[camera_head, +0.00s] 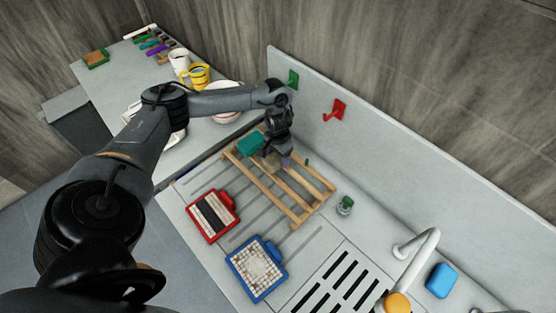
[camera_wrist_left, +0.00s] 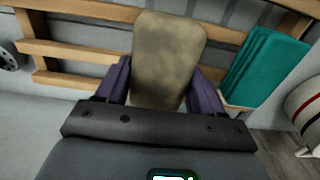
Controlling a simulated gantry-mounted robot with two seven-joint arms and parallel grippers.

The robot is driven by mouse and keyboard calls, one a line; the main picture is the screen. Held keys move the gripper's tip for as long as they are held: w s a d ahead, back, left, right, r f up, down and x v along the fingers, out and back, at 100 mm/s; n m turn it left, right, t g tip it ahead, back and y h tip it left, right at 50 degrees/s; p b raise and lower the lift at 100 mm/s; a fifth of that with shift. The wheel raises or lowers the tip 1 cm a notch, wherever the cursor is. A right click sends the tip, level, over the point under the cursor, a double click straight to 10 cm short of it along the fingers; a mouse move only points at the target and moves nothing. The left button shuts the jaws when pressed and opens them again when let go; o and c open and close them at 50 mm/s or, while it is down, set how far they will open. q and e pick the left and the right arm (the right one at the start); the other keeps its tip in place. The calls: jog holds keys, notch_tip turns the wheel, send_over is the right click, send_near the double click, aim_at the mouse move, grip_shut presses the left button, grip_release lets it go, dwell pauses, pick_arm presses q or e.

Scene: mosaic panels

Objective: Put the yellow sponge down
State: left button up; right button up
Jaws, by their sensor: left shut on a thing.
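My left gripper (camera_head: 279,158) is over the wooden slatted rack (camera_head: 262,187) by the back wall. In the left wrist view its two purple fingers are shut on a dull yellow-brown sponge (camera_wrist_left: 168,60), one finger on each side. The sponge stands upright between them, with rack slats behind it. In the head view the sponge is mostly hidden by the gripper. I cannot tell whether it touches the rack. My right gripper is not in view.
A teal block (camera_head: 250,144) stands at the rack beside the gripper. Red (camera_head: 213,215) and blue (camera_head: 257,268) mosaic panels lie in front. A small green jar (camera_head: 345,205), faucet (camera_head: 418,250) and blue sponge (camera_head: 441,280) are to the right. Mugs (camera_head: 198,75) stand on the left counter.

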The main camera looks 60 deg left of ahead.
aim_at(278, 160)
pick_arm(q)
jog(key=shift+f, duration=1.35)
jog(key=shift+f, duration=0.2)
jog(key=o, duration=0.9)
jog(key=shift+o, duration=0.2)
jog(key=shift+r, duration=0.15)
